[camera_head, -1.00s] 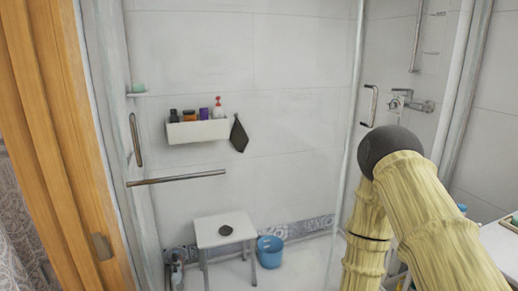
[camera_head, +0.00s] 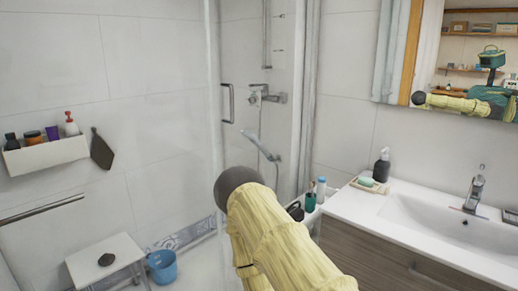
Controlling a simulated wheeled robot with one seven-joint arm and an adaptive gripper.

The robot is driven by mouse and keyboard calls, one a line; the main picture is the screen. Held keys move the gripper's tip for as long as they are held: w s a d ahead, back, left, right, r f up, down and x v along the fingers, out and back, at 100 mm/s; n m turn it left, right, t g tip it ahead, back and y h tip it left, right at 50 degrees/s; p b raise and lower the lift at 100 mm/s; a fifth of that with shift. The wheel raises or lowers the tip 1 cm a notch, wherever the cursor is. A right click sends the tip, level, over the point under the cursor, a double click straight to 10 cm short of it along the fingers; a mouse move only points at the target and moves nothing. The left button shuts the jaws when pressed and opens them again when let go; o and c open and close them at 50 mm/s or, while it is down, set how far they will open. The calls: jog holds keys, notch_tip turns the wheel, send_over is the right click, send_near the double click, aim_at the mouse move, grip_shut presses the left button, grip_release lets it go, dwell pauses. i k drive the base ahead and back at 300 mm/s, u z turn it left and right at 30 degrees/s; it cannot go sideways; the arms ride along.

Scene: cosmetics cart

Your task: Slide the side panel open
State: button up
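No side panel can be clearly made out. Several small bottles and cups (camera_head: 310,200) stand in the gap between the shower and the vanity; what holds them is mostly hidden behind my arm. My yellow arm (camera_head: 275,240) with a dark round joint (camera_head: 238,188) fills the lower middle. My gripper is not in view, so its state and its place relative to any panel cannot be seen.
A glass shower panel with a vertical metal handle (camera_head: 228,103) stands behind my arm. The vanity (camera_head: 385,255) with a white sink (camera_head: 440,215) is at right. A white stool (camera_head: 105,258) and blue bucket (camera_head: 162,266) are at lower left. The mirror (camera_head: 470,75) reflects me.

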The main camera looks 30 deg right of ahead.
aim_at(222, 85)
jog(key=z, duration=1.9)
jog(key=i, duration=0.45)
jog(key=u, duration=1.85)
